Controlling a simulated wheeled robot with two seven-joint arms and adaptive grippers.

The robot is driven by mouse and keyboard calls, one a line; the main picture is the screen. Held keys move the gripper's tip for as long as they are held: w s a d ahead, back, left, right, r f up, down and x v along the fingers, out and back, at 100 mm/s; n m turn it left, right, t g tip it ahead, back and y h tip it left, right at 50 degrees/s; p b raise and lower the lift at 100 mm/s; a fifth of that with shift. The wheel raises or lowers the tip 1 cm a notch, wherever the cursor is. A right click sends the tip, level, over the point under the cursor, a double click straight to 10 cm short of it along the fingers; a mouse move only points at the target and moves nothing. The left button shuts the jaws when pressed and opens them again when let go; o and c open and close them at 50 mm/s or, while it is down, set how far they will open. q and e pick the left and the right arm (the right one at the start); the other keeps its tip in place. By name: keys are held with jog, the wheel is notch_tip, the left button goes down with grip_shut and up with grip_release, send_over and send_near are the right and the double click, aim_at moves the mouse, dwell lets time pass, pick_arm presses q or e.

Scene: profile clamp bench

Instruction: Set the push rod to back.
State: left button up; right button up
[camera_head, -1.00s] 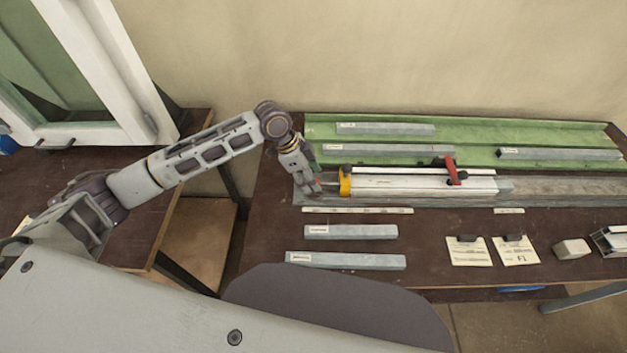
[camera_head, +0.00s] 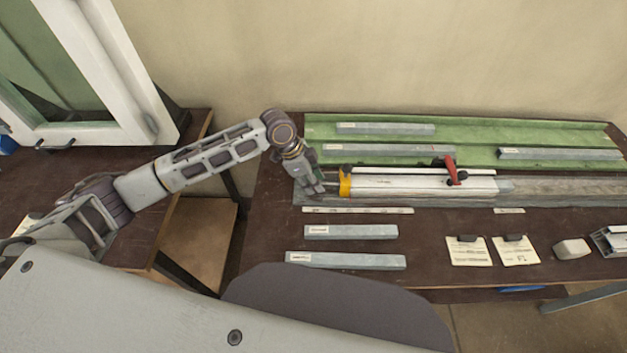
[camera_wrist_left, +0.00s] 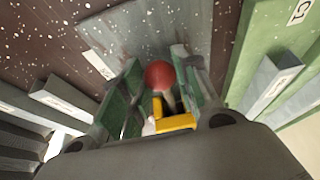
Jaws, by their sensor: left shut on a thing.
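The push rod shows in the left wrist view as a red ball knob (camera_wrist_left: 158,75) with a short pale stem leading to a yellow block. In the head view the yellow block (camera_head: 345,182) stands at the left end of the clamp fixture, beside a long white profile (camera_head: 420,186). My left gripper (camera_head: 320,189) is at the left of the yellow block, its fingers around the knob and shut on it. In the left wrist view the fingers (camera_wrist_left: 160,88) flank the knob. The knob is hidden in the head view. My right gripper is not in view.
A red-handled clamp (camera_head: 453,172) sits on the fixture. A green tray (camera_head: 470,135) with several grey bars lies behind it. Two grey bars (camera_head: 350,232), tags (camera_head: 468,251) and a pale block (camera_head: 571,249) lie in front. Bare table shows between them.

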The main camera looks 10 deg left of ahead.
pick_arm(q)
grip_shut()
jog(key=shift+a, duration=0.15)
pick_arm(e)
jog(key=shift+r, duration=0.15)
pick_arm(q)
jog(key=shift+s+a+p, duration=0.25)
jog(key=shift+a+p, duration=0.5)
jog(key=shift+a, duration=0.2)
jog(key=a+p, duration=0.1)
jog(key=a, duration=0.1)
jog(key=a+p, duration=0.1)
jog(key=a, duration=0.1)
jog(key=shift+s, duration=0.4)
jog(key=a+p, duration=0.1)
jog(key=a, duration=0.1)
jog(key=s+a+p, duration=0.1)
jog(key=a, duration=0.1)
jog(key=shift+a, duration=0.2)
jog(key=shift+a+p, duration=0.3)
jog(key=shift+a, duration=0.25)
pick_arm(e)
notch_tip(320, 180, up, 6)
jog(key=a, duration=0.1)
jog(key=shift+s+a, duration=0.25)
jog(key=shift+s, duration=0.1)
